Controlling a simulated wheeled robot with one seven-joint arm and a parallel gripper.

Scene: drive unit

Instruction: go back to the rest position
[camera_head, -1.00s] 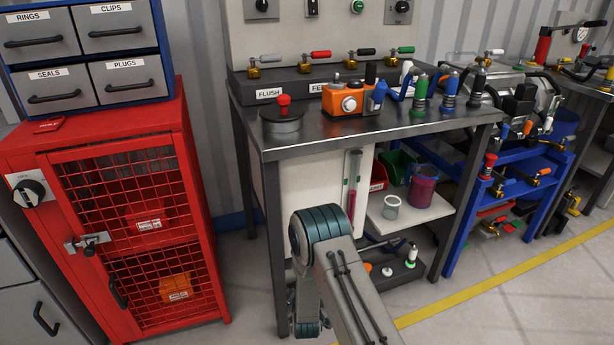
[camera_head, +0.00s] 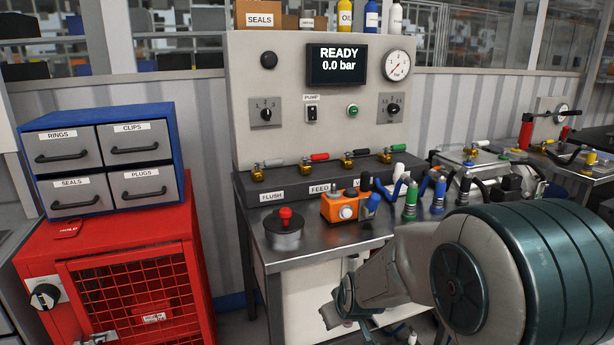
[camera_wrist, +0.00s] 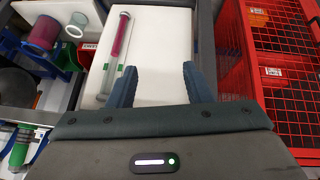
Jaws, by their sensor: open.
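My gripper shows in the wrist view (camera_wrist: 158,84) with its two dark blue fingers apart and nothing between them. Beyond the fingers is a plain white panel (camera_wrist: 165,30). In the head view my arm crosses the lower right in front of the steel bench (camera_head: 330,245). The wrist end of the arm is low in front of the bench; the fingertips cannot be made out there.
A red mesh cabinet (camera_head: 110,260) stands left of the bench, with a blue drawer unit (camera_head: 172,150) on it. The bench carries an orange device (camera_head: 340,207), a pot with a red knob (camera_head: 285,230) and a panel reading READY 0.0 bar (camera_head: 337,64).

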